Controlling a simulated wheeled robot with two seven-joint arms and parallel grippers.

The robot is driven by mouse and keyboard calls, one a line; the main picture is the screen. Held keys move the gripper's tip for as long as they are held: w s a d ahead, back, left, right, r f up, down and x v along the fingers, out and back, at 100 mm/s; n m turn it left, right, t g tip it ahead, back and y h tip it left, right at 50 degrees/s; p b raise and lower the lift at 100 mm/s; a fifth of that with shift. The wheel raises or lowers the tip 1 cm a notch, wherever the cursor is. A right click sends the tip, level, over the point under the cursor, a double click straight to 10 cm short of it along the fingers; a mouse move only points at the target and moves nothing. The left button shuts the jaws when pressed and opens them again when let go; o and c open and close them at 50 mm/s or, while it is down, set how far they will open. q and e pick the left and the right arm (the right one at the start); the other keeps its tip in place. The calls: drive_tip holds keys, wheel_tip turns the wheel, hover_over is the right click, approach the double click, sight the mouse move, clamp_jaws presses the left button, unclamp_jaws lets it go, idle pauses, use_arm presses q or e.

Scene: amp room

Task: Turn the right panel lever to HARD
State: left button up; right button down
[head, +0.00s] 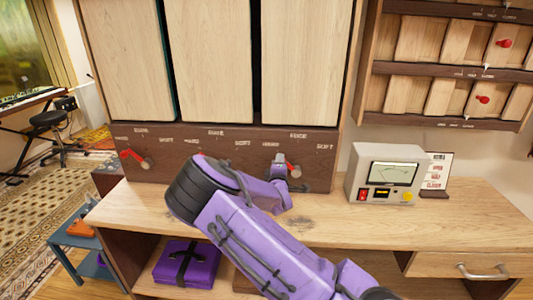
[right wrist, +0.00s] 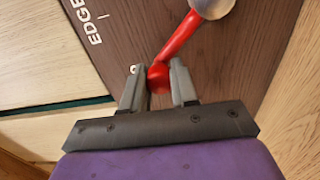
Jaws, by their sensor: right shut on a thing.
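The dark brown panel (head: 225,172) below the wooden cabinet doors carries levers with HARD, EDGE and SOFT labels. The right panel lever is red with a grey round pivot (head: 295,171); the lever (right wrist: 178,38) also shows in the right wrist view. It points up and left from its pivot, toward the HARD side of EDGE. My right gripper (right wrist: 158,82) is shut on the lever's red ball end, with one finger on each side; it also shows in the head view (head: 280,160). In the head view it hides most of the lever. My left gripper is not in view.
The left lever (head: 131,154) points up and left. My right arm covers most of the middle lever. A meter box (head: 385,175) and a small sign (head: 436,174) stand on the wooden desk (head: 460,230) to the right. A purple box (head: 186,263) lies on the shelf below.

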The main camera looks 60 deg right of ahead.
idle(0.4)
drive_tip(key=c, duration=0.9)
unclamp_jaws()
drive_tip(key=shift+o, duration=0.2)
drive_tip(key=b+v, duration=0.2)
drive_tip(key=v, duration=0.8)
drive_tip(key=shift+s+a, duration=0.15)
drive_tip(key=shift+f, duration=0.1)
